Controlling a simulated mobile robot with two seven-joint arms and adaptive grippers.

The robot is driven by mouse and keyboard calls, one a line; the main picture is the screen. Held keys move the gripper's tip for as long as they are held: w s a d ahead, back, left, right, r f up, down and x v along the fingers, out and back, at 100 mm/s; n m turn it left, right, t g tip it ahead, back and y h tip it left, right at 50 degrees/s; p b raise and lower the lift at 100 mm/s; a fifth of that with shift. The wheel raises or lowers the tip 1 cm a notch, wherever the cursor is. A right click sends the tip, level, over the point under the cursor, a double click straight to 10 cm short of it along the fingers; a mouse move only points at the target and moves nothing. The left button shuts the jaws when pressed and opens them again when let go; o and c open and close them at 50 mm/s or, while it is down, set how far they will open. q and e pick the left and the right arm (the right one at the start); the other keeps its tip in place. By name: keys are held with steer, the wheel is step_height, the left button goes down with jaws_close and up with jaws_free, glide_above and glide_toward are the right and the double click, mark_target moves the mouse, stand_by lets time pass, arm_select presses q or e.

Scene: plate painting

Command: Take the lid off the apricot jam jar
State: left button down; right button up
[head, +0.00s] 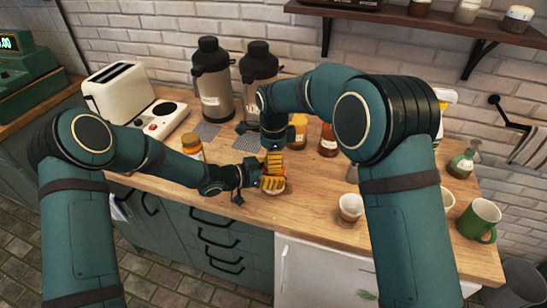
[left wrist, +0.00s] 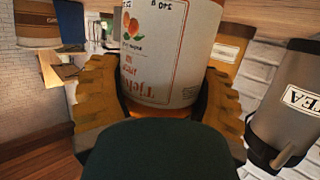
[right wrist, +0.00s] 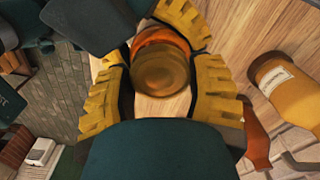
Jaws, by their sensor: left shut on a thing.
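The apricot jam jar (left wrist: 165,60) has a white label with apricots and red print, upside down in the left wrist view. My left gripper (head: 271,184) is shut around the jar's side, over the counter near its front edge. The golden round lid (right wrist: 160,75) shows in the right wrist view with an orange rim behind it. My right gripper (head: 272,160) points down from above, its fingers spread on either side of the lid. Whether they touch it is unclear. In the head view the fingers largely hide the jar and lid.
An amber jar (head: 192,146) stands left of the grippers. Another jar (head: 299,132) and a bottle (head: 328,140) stand behind them. Two flasks (head: 212,85) are at the back. A white cup (head: 350,208) and a green mug (head: 480,220) stand to the right.

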steer(key=c, duration=0.4)
steer(key=shift+c, duration=0.2)
steer(key=n, duration=0.6)
steer(key=shift+n, duration=0.3)
steer(key=n, duration=0.7)
steer(key=o, duration=1.2)
steer(key=shift+r, duration=0.15)
